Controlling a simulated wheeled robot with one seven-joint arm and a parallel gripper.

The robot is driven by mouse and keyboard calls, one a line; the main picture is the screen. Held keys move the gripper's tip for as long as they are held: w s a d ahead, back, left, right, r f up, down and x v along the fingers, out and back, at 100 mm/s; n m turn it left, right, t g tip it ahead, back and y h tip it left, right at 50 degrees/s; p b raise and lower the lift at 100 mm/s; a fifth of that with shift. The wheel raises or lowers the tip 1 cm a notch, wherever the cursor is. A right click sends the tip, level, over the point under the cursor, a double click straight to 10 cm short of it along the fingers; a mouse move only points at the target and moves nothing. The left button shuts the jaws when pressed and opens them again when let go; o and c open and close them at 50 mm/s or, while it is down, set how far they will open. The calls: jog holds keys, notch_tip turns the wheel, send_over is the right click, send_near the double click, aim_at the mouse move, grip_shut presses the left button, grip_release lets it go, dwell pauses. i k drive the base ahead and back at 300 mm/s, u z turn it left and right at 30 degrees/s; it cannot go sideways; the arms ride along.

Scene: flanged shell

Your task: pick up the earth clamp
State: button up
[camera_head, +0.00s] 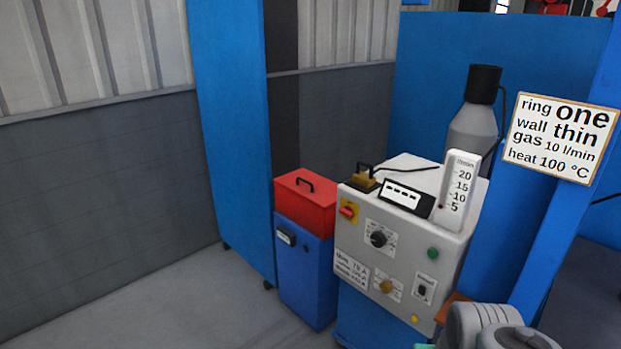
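A small brass-coloured piece with a black handle-like part, which looks like the earth clamp (364,182), rests on the top left of the grey welding machine (350,240). A dark cable runs from it to the right across the machine's top. I cannot make out its jaws at this size. My gripper is not in view. Grey rounded parts at the bottom right look like my own arm, well below and to the right of the clamp.
A white flow gauge (459,185) and a black display box (407,199) stand close right of the clamp. A grey gas cylinder (473,128) is behind. A red-lidded blue box (304,205) stands left. A sign (565,138) hangs right. Floor at the left is clear.

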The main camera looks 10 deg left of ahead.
aim_at(364, 180)
jog(key=u, duration=0.95)
jog(key=i, duration=1.1)
jog(key=u, duration=0.6)
jog(key=i, duration=0.85)
jog(key=z, duration=0.1)
